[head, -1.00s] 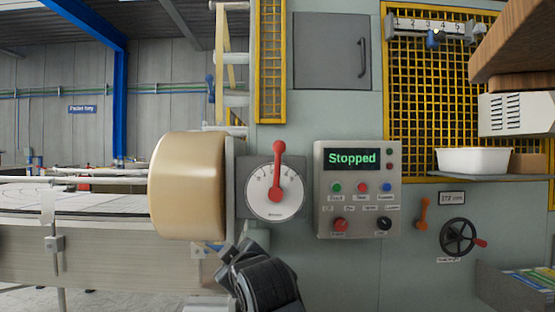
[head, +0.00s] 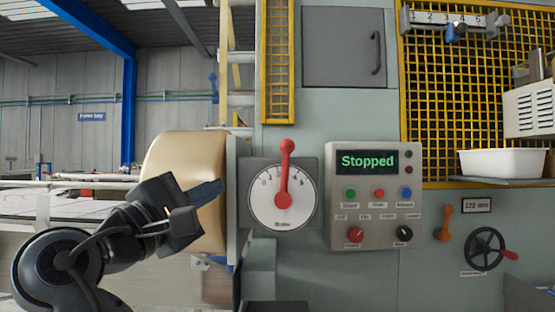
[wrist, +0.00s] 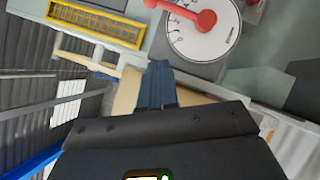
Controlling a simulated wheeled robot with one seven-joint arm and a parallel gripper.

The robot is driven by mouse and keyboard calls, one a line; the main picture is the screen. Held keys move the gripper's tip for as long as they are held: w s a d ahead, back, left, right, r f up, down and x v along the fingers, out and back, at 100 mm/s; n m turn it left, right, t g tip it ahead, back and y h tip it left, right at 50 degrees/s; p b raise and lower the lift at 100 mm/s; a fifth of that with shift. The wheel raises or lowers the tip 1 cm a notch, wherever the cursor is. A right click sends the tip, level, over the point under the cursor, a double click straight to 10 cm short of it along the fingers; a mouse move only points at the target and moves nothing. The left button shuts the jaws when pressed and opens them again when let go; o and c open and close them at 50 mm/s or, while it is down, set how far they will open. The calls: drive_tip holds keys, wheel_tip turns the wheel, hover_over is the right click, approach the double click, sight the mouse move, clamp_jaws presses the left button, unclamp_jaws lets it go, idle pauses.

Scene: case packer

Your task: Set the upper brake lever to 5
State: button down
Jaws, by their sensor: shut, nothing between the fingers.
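The upper brake lever is a red lever (head: 286,170) on a white round dial (head: 268,208) fixed to the grey-green machine. My gripper (head: 222,186) is shut and empty. It is left of the dial, in front of the tan roll, apart from the lever. The fingers also show in the wrist view (wrist: 157,70).
A tan tape roll (head: 190,150) stands left of the dial. A control box (head: 375,222) reading "Stopped" is to its right. Farther right are an orange lever (head: 444,222), a handwheel (head: 484,250) and a white tub (head: 503,162). The space before the dial is clear.

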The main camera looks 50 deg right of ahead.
drive_tip(key=p, duration=0.2)
approach(285, 171)
drive_tip(key=w+d+r, duration=0.3)
drive_tip(key=w+r, duration=0.1)
drive_tip(key=w, duration=0.1)
drive_tip(key=shift+s+d+r+g+p, duration=0.2)
drive_tip(key=shift+s+d+r, duration=0.1)
drive_tip(key=shift+s+d, duration=0.2)
drive_tip(key=shift+s+d+r+g+p, duration=0.2)
drive_tip(key=shift+s+d+r, duration=0.15)
drive_tip(key=shift+d, duration=0.15)
drive_tip(key=shift+s+d+r, duration=0.15)
drive_tip(key=shift+s+d, duration=0.15)
drive_tip(key=shift+d, duration=0.1)
